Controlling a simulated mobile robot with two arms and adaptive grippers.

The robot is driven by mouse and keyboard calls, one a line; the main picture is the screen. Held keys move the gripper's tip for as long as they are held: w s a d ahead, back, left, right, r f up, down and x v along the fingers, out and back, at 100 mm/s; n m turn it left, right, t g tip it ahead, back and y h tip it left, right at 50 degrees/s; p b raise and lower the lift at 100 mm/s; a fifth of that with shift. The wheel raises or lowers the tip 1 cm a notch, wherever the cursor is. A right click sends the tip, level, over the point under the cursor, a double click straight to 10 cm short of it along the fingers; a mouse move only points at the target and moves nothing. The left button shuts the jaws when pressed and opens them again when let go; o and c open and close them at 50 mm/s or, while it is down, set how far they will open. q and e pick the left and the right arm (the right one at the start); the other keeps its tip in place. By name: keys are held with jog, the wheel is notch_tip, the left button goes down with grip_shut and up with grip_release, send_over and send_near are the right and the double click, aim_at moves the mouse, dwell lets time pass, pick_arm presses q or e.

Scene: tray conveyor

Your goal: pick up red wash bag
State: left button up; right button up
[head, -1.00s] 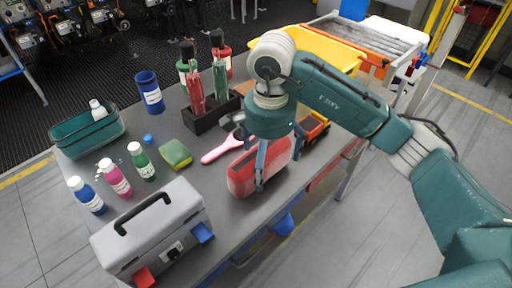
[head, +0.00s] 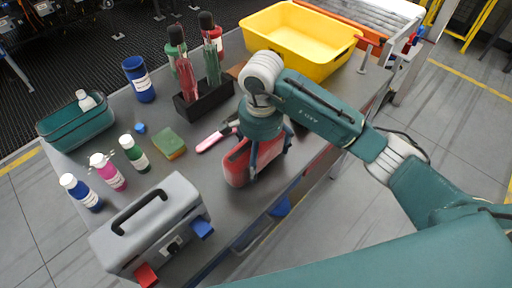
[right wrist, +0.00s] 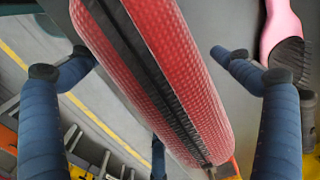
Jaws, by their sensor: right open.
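The red wash bag (head: 236,168) lies near the table's right edge in the head view. My right gripper (head: 265,152) is right above it with its fingers pointing down around it and hides part of it. In the right wrist view the bag (right wrist: 170,60), with a dark zip along its top, passes between the spread fingers of the right gripper (right wrist: 160,78). Gaps show between the bag and the two side fingers, so the gripper is open. My left gripper is out of view.
A pink brush (head: 214,140) and a black caddy with bottles (head: 205,106) are close behind the bag. A grey toolbox (head: 150,228) stands at the front left. A yellow bin (head: 300,38) is at the back. A green-yellow sponge (head: 169,143) lies left.

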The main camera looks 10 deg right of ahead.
jog(key=shift+f, duration=1.1)
jog(key=c, duration=1.2)
jog(key=shift+c, duration=1.4)
jog(key=shift+r, duration=0.15)
